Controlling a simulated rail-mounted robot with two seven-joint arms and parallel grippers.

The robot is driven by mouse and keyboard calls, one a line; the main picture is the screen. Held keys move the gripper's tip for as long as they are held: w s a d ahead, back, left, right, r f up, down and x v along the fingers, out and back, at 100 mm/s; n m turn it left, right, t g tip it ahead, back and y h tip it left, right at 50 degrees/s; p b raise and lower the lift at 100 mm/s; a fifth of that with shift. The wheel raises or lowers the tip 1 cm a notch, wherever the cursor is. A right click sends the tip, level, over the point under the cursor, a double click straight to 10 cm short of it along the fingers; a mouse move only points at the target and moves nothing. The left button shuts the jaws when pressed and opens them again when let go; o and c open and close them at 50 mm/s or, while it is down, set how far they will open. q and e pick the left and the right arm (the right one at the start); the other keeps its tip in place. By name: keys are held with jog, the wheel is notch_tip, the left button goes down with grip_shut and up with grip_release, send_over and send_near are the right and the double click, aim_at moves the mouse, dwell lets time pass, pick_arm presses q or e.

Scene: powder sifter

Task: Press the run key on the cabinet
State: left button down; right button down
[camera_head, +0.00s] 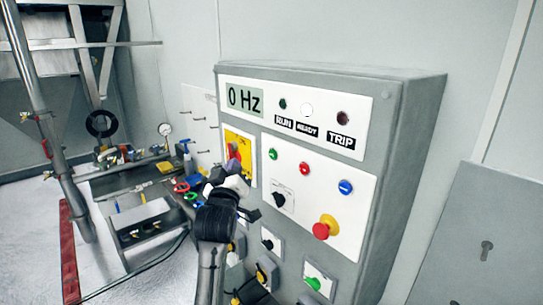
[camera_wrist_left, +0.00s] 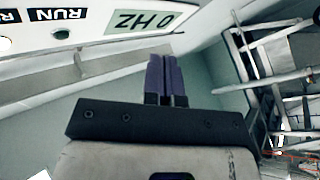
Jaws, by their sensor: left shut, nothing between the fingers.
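The grey cabinet (camera_head: 415,120) stands at the centre right, with white panels on its front. A green button (camera_head: 272,153) sits left of a red button (camera_head: 304,168) and a blue button (camera_head: 346,187). None of the three has a legible label. The RUN label (camera_head: 284,122) is under a dark green lamp above; it shows upside down in the left wrist view (camera_wrist_left: 72,14). My left gripper (camera_head: 215,180) is shut and empty, in front of the cabinet's left side, below and left of the green button. Its purple fingers (camera_wrist_left: 167,80) show together. My right gripper is out of view.
The display (camera_head: 244,99) reads 0 Hz. A red-and-yellow switch (camera_head: 234,151) is close above my left gripper. A red mushroom button (camera_head: 323,229) protrudes lower right. A bench with tools (camera_head: 145,215) stands left, beside a metal post (camera_head: 50,130).

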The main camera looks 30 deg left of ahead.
aim_at(273, 155)
pick_arm(q)
jog(key=w+d+b, duration=0.1)
jog(key=w+d, duration=0.1)
jog(key=w, duration=0.6)
jog(key=shift+w+d+b, duration=0.15)
jog(key=shift+w+b, duration=0.05)
jog(key=shift+b, duration=0.2)
dwell(0.3)
dwell(0.8)
dwell(0.7)
jog(key=shift+w, duration=0.1)
jog(key=shift+w+d, duration=0.1)
jog(key=shift+w, duration=0.2)
dwell(0.4)
